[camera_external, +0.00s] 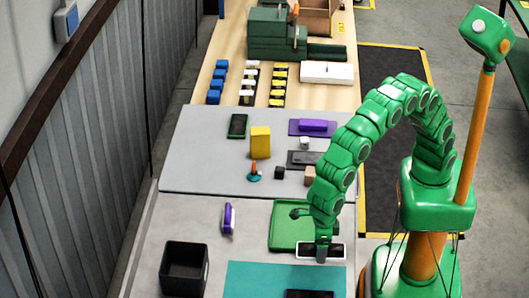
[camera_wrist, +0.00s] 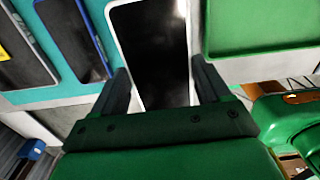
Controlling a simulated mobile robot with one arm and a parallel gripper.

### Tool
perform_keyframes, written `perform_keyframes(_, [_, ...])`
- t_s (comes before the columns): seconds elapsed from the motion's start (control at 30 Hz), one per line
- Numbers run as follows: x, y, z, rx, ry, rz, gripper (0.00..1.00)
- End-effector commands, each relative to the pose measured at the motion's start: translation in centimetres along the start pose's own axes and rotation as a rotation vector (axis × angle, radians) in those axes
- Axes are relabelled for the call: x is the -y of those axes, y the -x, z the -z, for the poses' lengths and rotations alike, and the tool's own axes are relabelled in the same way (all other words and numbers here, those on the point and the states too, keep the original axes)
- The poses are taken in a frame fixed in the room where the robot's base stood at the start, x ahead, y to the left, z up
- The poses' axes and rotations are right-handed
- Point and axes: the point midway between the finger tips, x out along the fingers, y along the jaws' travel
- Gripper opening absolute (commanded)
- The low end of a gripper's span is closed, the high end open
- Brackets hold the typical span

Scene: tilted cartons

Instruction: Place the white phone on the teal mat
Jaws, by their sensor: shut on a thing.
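The white phone (camera_external: 338,250) has a white rim and a dark screen, and it lies just beyond the teal mat (camera_external: 250,277) in the external view. My gripper (camera_external: 321,257) is shut on it across its middle and hides that part. In the wrist view the white phone (camera_wrist: 152,50) sits between the two fingers of my gripper (camera_wrist: 162,75). I cannot tell whether it touches the grey table or is slightly raised. The mat lies flat at the bottom of the external view.
A dark phone (camera_external: 308,294) lies on the mat's lower right part, and a blue-edged phone (camera_wrist: 75,40) shows in the wrist view. A green tray (camera_external: 284,240) is close behind the white phone. A black open box (camera_external: 184,268) stands left of the mat. The mat's left part is clear.

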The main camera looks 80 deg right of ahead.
Motion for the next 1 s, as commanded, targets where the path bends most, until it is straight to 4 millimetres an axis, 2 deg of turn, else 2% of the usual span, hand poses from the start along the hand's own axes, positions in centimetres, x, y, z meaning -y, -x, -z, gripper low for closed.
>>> perform_keyframes(0.2, [-1.3, -2.4, -1.2, -0.002, 0.0, 0.002, 0.39])
perform_keyframes(0.4, [-2.1, -3.5, -2.0, -0.001, 0.0, 0.001, 0.39])
perform_keyframes(0.67, [-2.6, -4.2, -2.4, 0.0, 0.0, 0.0, 0.39])
perform_keyframes(0.9, [-2.5, -7.2, -2.4, -0.002, 0.0, 0.002, 0.39])
perform_keyframes(1.0, [-2.6, -7.4, -2.4, 0.0, 0.0, 0.001, 0.39])
